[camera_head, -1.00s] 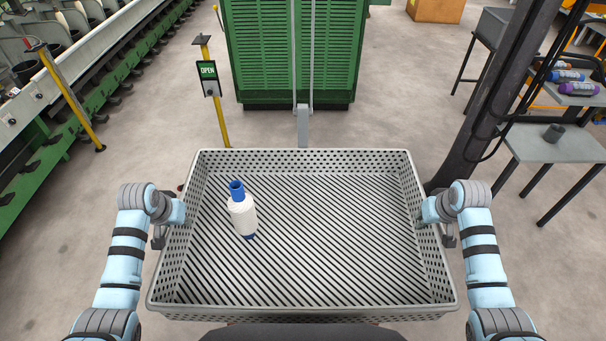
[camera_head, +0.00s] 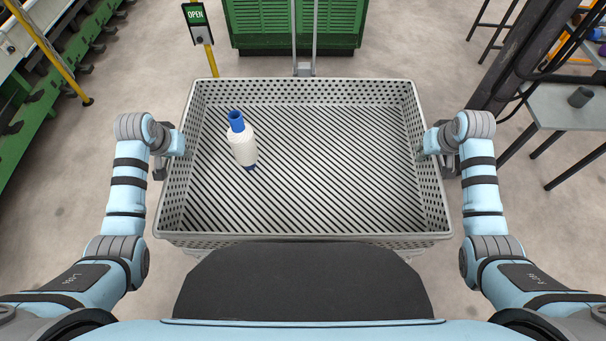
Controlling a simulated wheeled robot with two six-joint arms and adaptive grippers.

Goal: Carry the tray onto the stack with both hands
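The tray (camera_head: 302,238) is a large grey perforated crate with a ribbed floor, centred and level in front of my base. A white bobbin with a blue tube (camera_head: 242,145) stands inside it at the left, tilted in the picture. My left gripper (camera_head: 178,146) is at the middle of the tray's left wall, and my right gripper (camera_head: 430,143) is opposite it on the right wall. Both appear shut on the side walls; their fingertips are largely hidden. No stack can be made out; the tray hides what lies below it, apart from small pale parts by its near corners.
A green machine (camera_head: 295,28) stands beyond the tray. A yellow post with an OPEN sign (camera_head: 195,15) is at the far left. A dark column (camera_head: 515,60) and a grey table (camera_head: 572,108) stand at the right. Floor beside both arms is clear.

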